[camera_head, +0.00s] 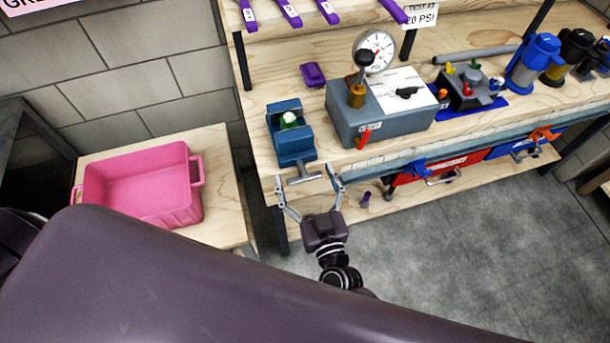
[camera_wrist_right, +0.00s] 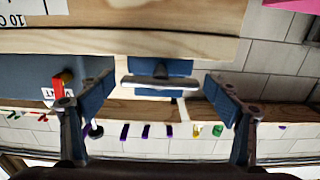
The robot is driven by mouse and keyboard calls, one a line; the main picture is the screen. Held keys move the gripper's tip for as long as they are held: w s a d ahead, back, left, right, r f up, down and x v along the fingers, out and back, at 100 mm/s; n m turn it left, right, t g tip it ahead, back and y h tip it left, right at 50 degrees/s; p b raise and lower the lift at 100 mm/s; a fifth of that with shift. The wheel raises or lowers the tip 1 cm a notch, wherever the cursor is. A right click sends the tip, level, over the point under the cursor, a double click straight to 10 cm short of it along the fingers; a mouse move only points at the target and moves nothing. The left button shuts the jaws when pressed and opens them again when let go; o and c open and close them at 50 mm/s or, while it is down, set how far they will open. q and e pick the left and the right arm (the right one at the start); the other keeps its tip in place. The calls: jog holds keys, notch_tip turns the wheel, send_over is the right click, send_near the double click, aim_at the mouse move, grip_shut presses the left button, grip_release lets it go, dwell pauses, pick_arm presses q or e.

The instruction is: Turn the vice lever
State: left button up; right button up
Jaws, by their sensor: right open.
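A blue vice (camera_head: 292,148) stands at the left front corner of the wooden workbench, with a round green and white piece (camera_head: 289,119) in its jaws. Its grey T-shaped lever (camera_head: 304,176) sticks out over the bench's front edge. My right gripper (camera_head: 310,186) is open, its two fingers on either side of the lever and apart from it. In the right wrist view the lever (camera_wrist_right: 160,81) lies crosswise between the open fingers, with the blue vice (camera_wrist_right: 160,67) behind it. My left gripper is not in view.
A grey test box (camera_head: 380,108) with a gauge and a red valve handle (camera_head: 363,138) stands right of the vice. A pink bin (camera_head: 145,185) sits on a lower wooden table at left. Grey floor (camera_head: 480,240) is clear at right.

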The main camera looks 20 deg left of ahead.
jog(key=c, duration=0.7)
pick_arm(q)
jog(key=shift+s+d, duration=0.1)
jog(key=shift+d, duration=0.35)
pick_arm(e)
jog(key=c, duration=0.5)
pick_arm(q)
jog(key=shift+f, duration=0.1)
pick_arm(e)
jog(key=shift+m, duration=0.3)
jog(key=m+b, duration=0.1)
jog(key=m, duration=0.3)
jog(key=shift+f+m, duration=0.1)
jog(key=shift+m, duration=0.2)
jog(key=m+b, duration=0.2)
jog(key=m, duration=0.3)
jog(key=shift+w+d+f, duration=0.1)
jog(key=shift+d, duration=0.05)
jog(key=m+b, duration=0.2)
jog(key=m, duration=0.3)
jog(key=shift+f+m, duration=0.1)
jog(key=shift+m, duration=0.3)
pick_arm(q)
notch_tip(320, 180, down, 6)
jog(key=b, duration=0.1)
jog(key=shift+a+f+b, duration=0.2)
jog(key=shift+b, duration=0.1)
pick_arm(e)
jog(key=m, duration=0.4)
jog(key=shift+m, duration=0.3)
